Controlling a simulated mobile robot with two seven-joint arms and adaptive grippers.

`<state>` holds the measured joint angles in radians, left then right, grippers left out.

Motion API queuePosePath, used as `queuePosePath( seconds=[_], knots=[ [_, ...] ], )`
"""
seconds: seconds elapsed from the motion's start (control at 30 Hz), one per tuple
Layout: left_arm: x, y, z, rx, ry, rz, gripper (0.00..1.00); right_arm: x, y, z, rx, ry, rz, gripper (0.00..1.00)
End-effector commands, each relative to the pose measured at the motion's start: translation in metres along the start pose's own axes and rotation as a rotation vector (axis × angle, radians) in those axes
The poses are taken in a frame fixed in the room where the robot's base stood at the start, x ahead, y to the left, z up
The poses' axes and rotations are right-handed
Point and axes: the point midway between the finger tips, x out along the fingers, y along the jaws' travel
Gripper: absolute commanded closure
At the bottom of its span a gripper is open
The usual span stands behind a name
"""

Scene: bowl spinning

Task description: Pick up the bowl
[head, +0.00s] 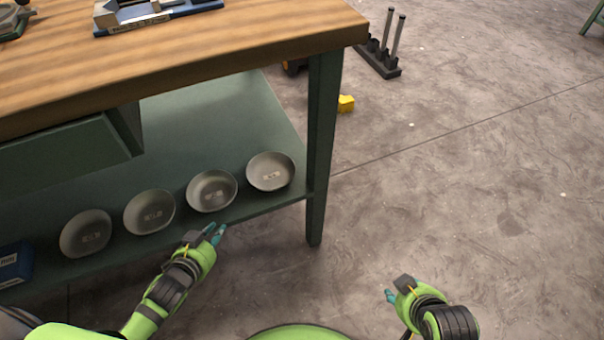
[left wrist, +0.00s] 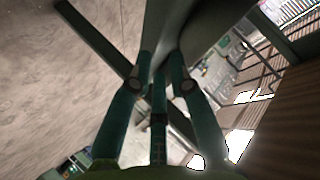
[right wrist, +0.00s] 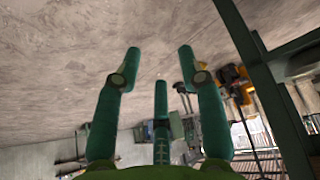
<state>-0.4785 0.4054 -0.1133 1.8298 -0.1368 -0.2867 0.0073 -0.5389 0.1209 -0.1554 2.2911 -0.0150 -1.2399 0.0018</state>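Several grey bowls stand in a row on the green lower shelf of the workbench: the rightmost bowl (head: 270,171), the one beside it (head: 212,190), another further left (head: 149,212) and the leftmost (head: 86,234). My left gripper (head: 215,232) is just in front of the shelf edge, below the second bowl from the right, and looks apart from it. In the left wrist view its fingertips (left wrist: 163,58) are partly apart, with a dark grey surface beyond them that I cannot identify. My right gripper (head: 391,294) is open and empty over the floor; the right wrist view shows its spread fingers (right wrist: 160,52).
The wooden bench top (head: 200,50) overhangs the shelf (head: 230,125). A green leg (head: 318,150) stands at the shelf's right end. A blue box (head: 14,265) is at the shelf's left. The concrete floor to the right is mostly clear, with a small yellow object (head: 346,103).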

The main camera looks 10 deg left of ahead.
Motion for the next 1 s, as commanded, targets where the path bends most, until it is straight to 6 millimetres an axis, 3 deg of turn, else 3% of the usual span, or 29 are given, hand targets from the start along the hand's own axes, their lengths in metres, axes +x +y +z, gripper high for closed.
queuePosePath(
  seconds=[0.03,0.2,0.37,0.6,0.83,1.0],
  knots=[
    [0.007,0.002,-0.002,0.025,0.05,-0.008,0.8,0.002,0.0,0.002,0.001,0.023,0.002,0.6],
    [0.005,-0.014,-0.026,0.111,0.185,-0.02,0.8,-0.023,0.001,-0.006,0.002,0.047,0.005,0.6],
    [0.008,-0.018,-0.028,0.138,0.222,-0.017,0.8,-0.023,0.0,-0.014,-0.001,0.083,0.004,0.6],
    [0.021,-0.018,-0.032,0.138,0.225,-0.017,0.8,-0.025,-0.005,-0.046,-0.014,0.235,-0.001,0.6],
    [0.029,-0.017,-0.033,0.137,0.223,-0.017,0.8,-0.028,-0.009,-0.065,-0.021,0.329,-0.005,0.6],
    [0.042,-0.016,-0.038,0.137,0.224,-0.018,0.8,-0.038,-0.016,-0.098,-0.034,0.501,-0.016,0.6]
  ],
)
